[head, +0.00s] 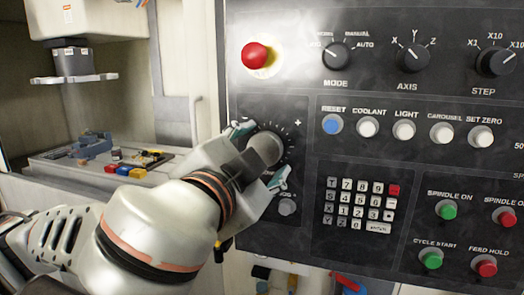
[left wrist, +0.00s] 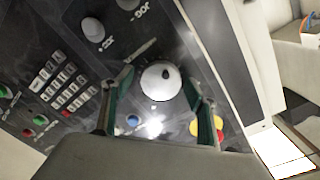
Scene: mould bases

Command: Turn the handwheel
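The handwheel (head: 266,147) is a round grey knob with a dial of tick marks, on the left part of the dark control panel. In the left wrist view it is a pale disc (left wrist: 160,81) with a small dark spot. My left gripper (head: 259,156) is at the handwheel, with its green-tipped fingers on either side of it. In the left wrist view the gripper (left wrist: 157,86) is open, and small gaps show between the fingers and the wheel. Part of the dial is hidden behind the gripper in the head view. My right gripper is not in view.
A red emergency button (head: 256,55) sits above the handwheel. A small grey knob (head: 287,207) is just below it. A keypad (head: 357,205) and a row of buttons with a blue reset button (head: 332,124) lie to the right. The machine's table (head: 70,172) is at the left.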

